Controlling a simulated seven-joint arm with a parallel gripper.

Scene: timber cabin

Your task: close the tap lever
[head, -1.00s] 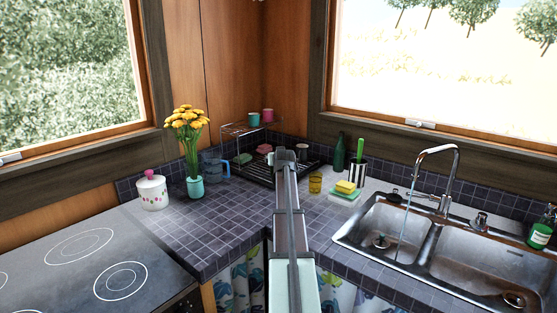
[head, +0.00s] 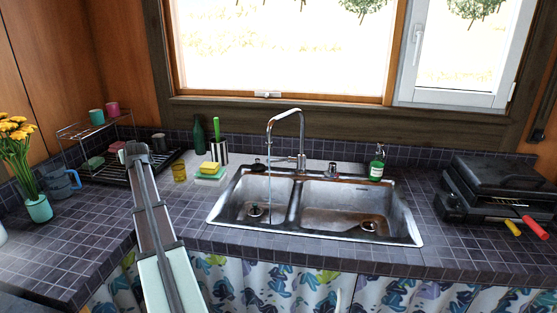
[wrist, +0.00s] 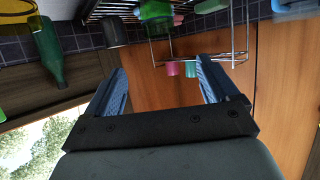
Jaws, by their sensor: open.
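The chrome tap (head: 301,135) rises behind the two-bowl steel sink (head: 212,213), its curved spout over the left bowl. A thin stream of water (head: 268,187) falls from the spout. A short lever seems to stick out to the left at the tap's base, too small to tell its exact position. My arm reaches up on the left in the head view, its end in front of the dish rack, well left of the tap. In the wrist view my gripper (wrist: 161,65) is open and empty, with two blue fingers apart. The tap is not in the wrist view.
A sponge stack (head: 210,171), an amber glass (head: 179,172), a utensil holder (head: 219,152) and a green bottle (head: 198,134) stand between the dish rack (head: 88,131) and sink. A soap bottle (head: 376,166) stands behind the sink. A black grill (head: 490,185) is at right.

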